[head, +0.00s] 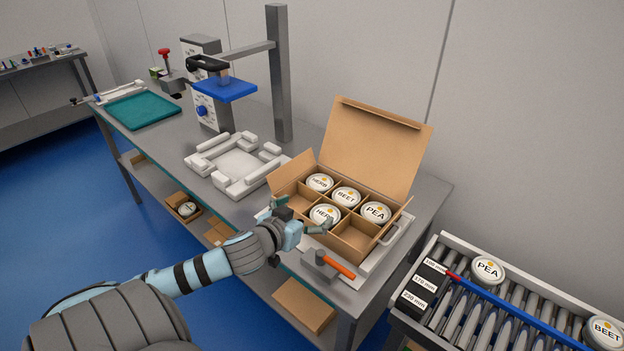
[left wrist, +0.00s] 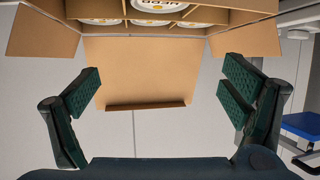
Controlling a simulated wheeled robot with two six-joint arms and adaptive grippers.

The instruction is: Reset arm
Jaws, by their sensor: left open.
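My left gripper (head: 306,214) is at the near left edge of an open cardboard box (head: 352,240), at about the height of its near wall. Its two green-padded fingers stand wide apart with nothing between them in the left wrist view (left wrist: 163,88). The box has dividers and holds several white-lidded tubs, with labels HERB (head: 320,182), BEET (head: 346,195) and PEA (head: 375,212). Another HERB tub (head: 325,214) sits close to the gripper. The front right compartment looks empty. The raised box lid (left wrist: 135,75) fills the middle of the left wrist view. My right gripper is not seen.
An orange-handled tool (head: 335,264) lies in front of the box. A white fixture (head: 237,165), a press with a blue plate (head: 226,90) and a teal tray (head: 143,110) stand farther left. A roller conveyor (head: 470,312) at right carries PEA (head: 487,269) and BEET (head: 604,333) tubs.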

